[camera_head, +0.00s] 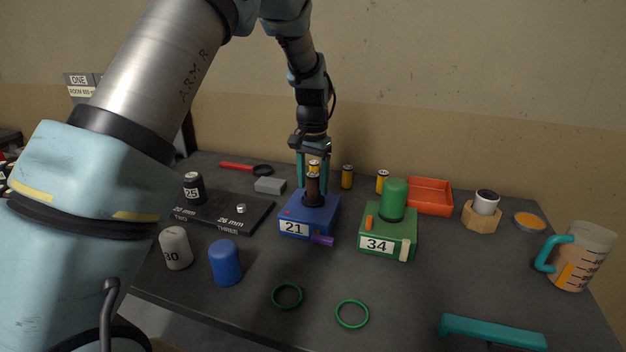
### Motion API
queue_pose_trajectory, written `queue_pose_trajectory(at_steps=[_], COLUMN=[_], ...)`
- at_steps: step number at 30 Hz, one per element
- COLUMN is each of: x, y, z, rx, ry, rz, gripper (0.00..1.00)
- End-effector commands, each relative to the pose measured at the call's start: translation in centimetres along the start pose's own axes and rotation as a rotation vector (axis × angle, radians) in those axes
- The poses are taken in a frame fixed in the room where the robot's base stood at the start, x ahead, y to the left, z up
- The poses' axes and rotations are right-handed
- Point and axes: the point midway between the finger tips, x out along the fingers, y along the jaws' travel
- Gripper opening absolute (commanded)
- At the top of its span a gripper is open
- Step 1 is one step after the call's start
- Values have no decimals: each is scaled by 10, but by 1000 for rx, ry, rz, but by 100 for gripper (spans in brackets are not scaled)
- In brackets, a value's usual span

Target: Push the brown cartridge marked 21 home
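The brown cartridge (313,190) stands upright in the top of a blue box (318,217) whose front label reads 21. Much of the cartridge sticks up above the box, inside a dark collar. My gripper (314,182) points down over the box. Its teal fingers are apart, one on each side of the cartridge's upper part, with gaps visible between. A yellow-banded cylinder (314,165) shows between the fingers, seemingly behind the cartridge. Any marking on the cartridge is too small to read.
A green box (388,243) marked 34 with a green cylinder stands close right. Yellow cylinders (347,177) and an orange tray (430,195) lie behind. Left are a dark gauge plate (228,213) and a blue cylinder (225,263). Green rings (352,314) lie in front.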

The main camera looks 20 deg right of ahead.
Motion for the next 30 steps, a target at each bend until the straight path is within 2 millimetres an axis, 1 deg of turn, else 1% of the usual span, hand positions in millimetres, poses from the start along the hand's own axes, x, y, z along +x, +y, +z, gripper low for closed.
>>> queue_pose_trajectory(at_steps=[1, 2, 15, 18, 30], x=[0, 0, 0, 0, 1], y=[0, 0, 0, 0, 0], z=[0, 0, 0, 0, 0], rx=[0, 0, 0, 0, 0], ry=[0, 0, 0, 0, 0], rz=[0, 0, 0, 0, 0], gripper=[62, 59, 10, 0, 0])
